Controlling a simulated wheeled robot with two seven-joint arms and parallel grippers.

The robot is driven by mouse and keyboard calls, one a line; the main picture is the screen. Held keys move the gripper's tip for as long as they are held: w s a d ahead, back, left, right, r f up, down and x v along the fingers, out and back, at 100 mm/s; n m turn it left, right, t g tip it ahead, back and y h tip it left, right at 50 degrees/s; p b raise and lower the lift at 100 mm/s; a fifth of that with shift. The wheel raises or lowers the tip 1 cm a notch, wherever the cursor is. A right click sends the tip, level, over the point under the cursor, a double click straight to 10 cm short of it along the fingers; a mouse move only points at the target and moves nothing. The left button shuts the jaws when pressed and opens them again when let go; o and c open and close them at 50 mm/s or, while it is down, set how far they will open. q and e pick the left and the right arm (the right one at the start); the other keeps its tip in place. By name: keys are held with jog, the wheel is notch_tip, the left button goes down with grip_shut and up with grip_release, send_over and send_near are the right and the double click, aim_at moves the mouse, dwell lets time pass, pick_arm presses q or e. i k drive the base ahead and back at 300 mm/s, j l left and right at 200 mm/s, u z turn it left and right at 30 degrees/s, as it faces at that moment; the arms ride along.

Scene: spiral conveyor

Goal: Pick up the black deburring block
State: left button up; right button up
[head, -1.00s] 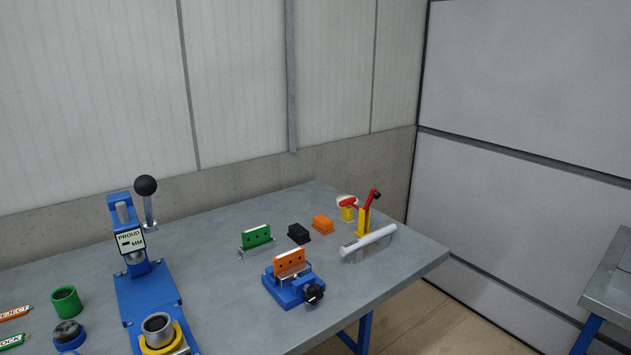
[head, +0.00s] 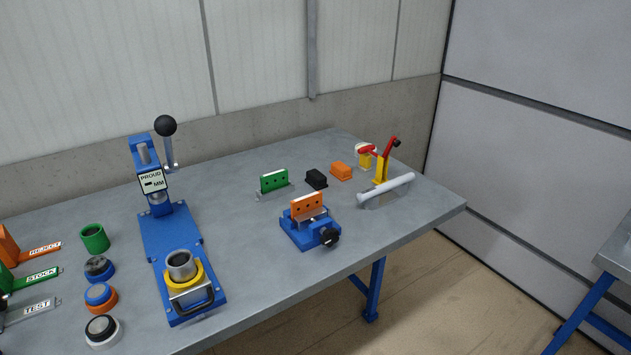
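The black deburring block (head: 316,179) sits on the grey workbench (head: 240,225) toward its far right part. It lies between a green block with holes (head: 274,180) on its left and an orange block (head: 341,172) on its right, apart from the orange one. Nothing covers it from this view. Neither of my grippers shows in the head view.
A blue vise (head: 310,232) holding an orange plate stands in front of the black block. A tall blue press (head: 170,235) stands left, beside several rings and labelled trays. Bench between press and vise is clear.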

aim_at(317, 180)
jog(key=i+l+z, duration=0.25)
jog(key=i, duration=0.35)
jog(key=i+l+z, duration=0.2)
jog(key=i, duration=0.4)
